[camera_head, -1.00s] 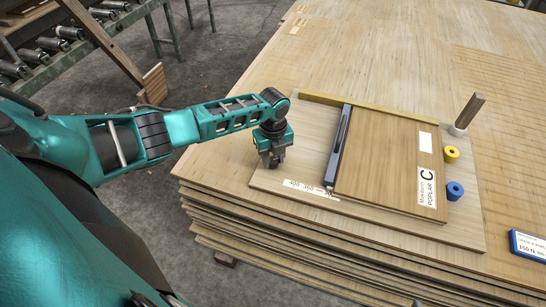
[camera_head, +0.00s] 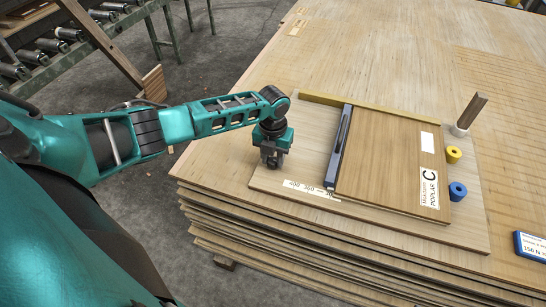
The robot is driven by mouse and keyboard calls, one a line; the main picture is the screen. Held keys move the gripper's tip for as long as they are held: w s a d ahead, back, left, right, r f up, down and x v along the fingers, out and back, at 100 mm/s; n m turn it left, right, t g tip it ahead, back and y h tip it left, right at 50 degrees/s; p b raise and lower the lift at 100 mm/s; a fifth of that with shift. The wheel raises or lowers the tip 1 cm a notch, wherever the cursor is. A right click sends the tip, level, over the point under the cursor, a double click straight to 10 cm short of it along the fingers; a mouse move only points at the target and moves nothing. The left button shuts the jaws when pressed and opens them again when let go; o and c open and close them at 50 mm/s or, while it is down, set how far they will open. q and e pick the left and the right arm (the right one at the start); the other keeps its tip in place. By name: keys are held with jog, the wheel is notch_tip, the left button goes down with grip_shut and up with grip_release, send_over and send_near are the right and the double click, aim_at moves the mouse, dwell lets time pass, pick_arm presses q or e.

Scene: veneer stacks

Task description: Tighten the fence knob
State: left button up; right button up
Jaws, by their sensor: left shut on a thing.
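A base board (camera_head: 300,130) lies on the veneer stack, with a wooden rail along its back edge. A dark blue-grey fence (camera_head: 340,143) lies on it along the left edge of a brown veneer panel (camera_head: 388,160) labelled "C POPLAR". A scale strip (camera_head: 306,188) lies in front of the fence. My left gripper (camera_head: 270,163) points down at the board's left side, apart from the fence. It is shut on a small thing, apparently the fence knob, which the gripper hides. My right gripper is not in view.
A yellow spool (camera_head: 453,154) and a blue spool (camera_head: 457,191) stand to the right of the panel. Behind them a wooden piece stands in a white cup (camera_head: 460,129). A blue-edged box (camera_head: 530,246) lies at the right.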

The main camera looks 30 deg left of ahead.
aim_at(273, 160)
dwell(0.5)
pick_arm(q)
jog(key=o, duration=1)
jog(key=shift+o, duration=0.2)
jog(key=shift+r, duration=0.1)
notch_tip(273, 160, up, 13)
jog(key=p, duration=0.2)
